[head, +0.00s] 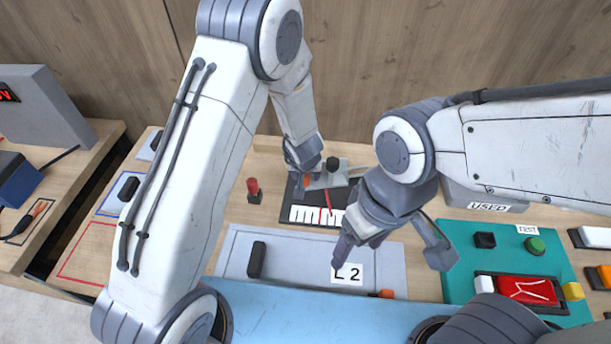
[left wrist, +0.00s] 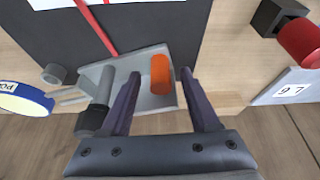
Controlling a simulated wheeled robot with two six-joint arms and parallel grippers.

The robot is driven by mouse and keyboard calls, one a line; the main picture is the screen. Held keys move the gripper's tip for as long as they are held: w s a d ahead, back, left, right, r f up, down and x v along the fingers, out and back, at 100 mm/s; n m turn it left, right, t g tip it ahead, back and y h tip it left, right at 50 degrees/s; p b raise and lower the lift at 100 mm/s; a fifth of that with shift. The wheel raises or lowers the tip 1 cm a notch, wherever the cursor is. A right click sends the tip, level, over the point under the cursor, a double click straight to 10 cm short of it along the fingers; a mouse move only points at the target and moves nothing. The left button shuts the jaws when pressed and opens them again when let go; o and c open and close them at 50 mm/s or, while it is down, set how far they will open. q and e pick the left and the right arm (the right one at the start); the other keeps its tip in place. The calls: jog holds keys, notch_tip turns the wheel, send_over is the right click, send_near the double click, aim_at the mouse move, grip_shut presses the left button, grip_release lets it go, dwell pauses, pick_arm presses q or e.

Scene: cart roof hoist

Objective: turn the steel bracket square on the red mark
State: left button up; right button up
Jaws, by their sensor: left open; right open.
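The steel bracket (left wrist: 140,75), a grey plate with an orange grip (left wrist: 160,74) and a dark knob (left wrist: 92,120), lies on a dark board and shows in the head view (head: 343,176). The red mark (left wrist: 97,28) is a thin line meeting the bracket's edge. The bracket appears turned at an angle to it. My left gripper (left wrist: 160,78) is open, its fingers on either side of the orange grip, with gaps visible. It shows partly in the head view (head: 302,170). My right gripper (head: 358,245) is open and empty above the grey L2 panel (head: 295,265).
A red-topped knob (head: 254,190) stands left of the dark board. A green mat (head: 460,262) with buttons and a red screen is at the right. A bin marked USED (head: 489,207) stands behind it. A blue-rimmed disc (left wrist: 25,100) lies near the bracket.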

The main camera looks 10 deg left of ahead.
pick_arm(q)
grip_shut()
dwell(1.3)
